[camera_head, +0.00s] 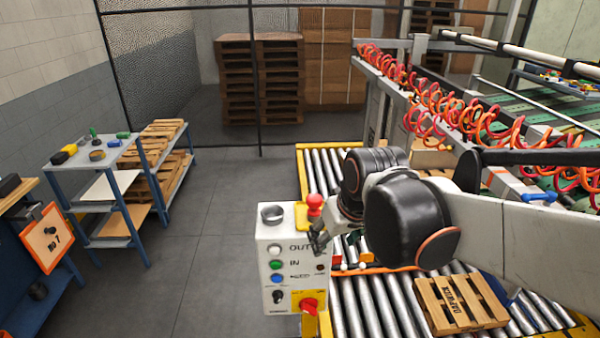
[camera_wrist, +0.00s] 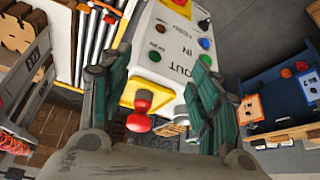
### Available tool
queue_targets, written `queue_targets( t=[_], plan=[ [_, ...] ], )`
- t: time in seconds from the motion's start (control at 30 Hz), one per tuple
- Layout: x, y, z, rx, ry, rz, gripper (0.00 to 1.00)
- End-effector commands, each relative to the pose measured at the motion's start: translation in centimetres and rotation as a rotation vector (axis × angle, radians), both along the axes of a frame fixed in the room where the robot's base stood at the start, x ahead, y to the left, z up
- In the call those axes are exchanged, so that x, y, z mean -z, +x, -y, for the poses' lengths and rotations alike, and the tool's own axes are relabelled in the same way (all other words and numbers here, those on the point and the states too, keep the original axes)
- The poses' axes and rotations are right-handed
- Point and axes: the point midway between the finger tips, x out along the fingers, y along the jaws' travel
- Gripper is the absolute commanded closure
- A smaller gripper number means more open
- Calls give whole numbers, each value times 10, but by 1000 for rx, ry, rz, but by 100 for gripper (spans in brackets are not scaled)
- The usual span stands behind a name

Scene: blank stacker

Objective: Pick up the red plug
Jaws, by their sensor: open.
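A red knob-like piece, which looks like the red plug (camera_head: 315,206), stands on the yellow part on top of the white control box (camera_head: 267,250). In the wrist view the red plug (camera_wrist: 142,108) shows between my two fingers, nearer the left one. My gripper (camera_head: 319,238) is beside the top right of the box, close to the red piece. In the wrist view my gripper (camera_wrist: 160,76) is open, with green-padded fingers apart and nothing held. I cannot tell whether a finger touches the plug.
A metal cup (camera_head: 272,214) sits on the box top, left of the plug. A red switch (camera_head: 308,305) is on the box's front. A roller conveyor (camera_head: 375,305) carries a small wooden pallet (camera_head: 461,302). A shelf (camera_head: 105,155) stands left; the floor between is clear.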

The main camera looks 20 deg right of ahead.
Motion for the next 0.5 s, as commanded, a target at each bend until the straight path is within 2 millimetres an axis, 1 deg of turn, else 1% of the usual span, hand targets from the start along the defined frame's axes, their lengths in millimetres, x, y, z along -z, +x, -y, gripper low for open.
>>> queue_targets(
  t=[0.03, 0.3, 0.5],
  plan=[
    [-22, 7, 1, -5, 0, -9, 44],
    [-73, 38, 3, -37, -3, -60, 44],
    [-106, 60, 4, -61, -4, -97, 44]
  ],
)
